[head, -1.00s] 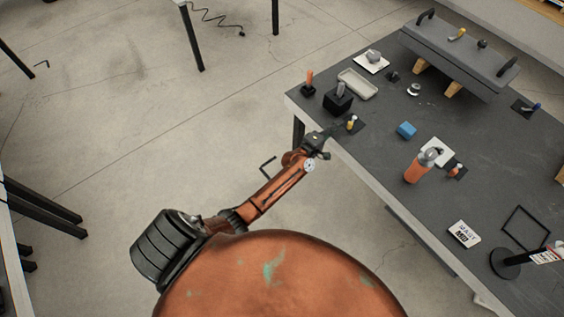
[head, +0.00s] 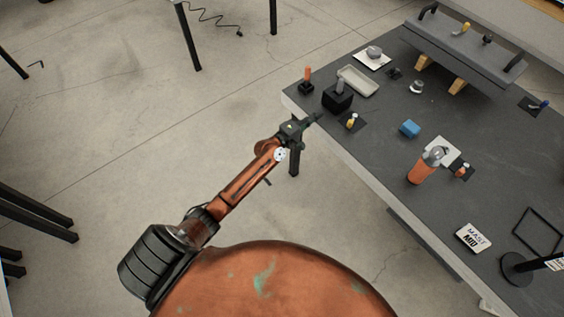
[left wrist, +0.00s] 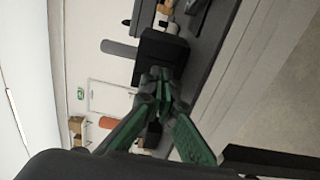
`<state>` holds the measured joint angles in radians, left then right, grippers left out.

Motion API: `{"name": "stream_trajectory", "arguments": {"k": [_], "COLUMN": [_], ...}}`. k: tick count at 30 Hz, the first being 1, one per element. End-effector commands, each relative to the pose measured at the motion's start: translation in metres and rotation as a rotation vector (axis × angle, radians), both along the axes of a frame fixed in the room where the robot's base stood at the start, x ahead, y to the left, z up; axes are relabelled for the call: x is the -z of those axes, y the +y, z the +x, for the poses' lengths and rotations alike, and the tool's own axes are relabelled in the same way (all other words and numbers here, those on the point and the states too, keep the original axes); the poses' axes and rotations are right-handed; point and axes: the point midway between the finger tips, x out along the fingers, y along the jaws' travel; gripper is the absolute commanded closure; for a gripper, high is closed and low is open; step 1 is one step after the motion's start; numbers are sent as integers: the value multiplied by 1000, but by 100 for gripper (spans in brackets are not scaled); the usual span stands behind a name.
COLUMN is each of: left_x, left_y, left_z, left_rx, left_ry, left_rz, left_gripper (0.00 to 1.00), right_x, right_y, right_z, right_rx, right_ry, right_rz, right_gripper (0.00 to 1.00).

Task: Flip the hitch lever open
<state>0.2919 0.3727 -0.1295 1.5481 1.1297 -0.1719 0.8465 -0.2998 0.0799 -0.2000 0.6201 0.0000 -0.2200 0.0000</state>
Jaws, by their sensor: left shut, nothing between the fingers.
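A black block with an upright grey lever (head: 340,85) stands near the table's near-left corner. I take this as the hitch, though no label shows. In the left wrist view the grey lever (left wrist: 119,49) sticks out to the left of the black block (left wrist: 161,52). My left gripper (head: 316,117) is shut and empty at the table's left edge, just below the block in the head view. Its green-sided fingers (left wrist: 160,84) point at the block in the left wrist view; whether they touch it cannot be told. My right gripper is not in view.
An orange-handled piece (head: 307,75) and a yellow-topped piece on a black plate (head: 351,121) flank the block.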

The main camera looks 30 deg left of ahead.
Motion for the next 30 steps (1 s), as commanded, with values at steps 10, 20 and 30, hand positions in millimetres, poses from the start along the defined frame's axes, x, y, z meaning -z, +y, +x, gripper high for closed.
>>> {"name": "stream_trajectory", "arguments": {"k": [10, 20, 30], "left_x": [0, 62, 122], "left_y": [21, 36, 51], "left_z": [-65, -75, -97], "left_rx": [0, -35, -52], "left_ry": [2, 74, 148], "left_rz": [3, 126, 253], "left_gripper": [100, 100, 100], "right_x": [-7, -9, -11], "right_y": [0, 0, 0], "right_z": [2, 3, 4], "right_rx": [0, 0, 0], "right_ry": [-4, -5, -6], "right_rz": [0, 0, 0], "right_gripper": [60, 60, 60]}}
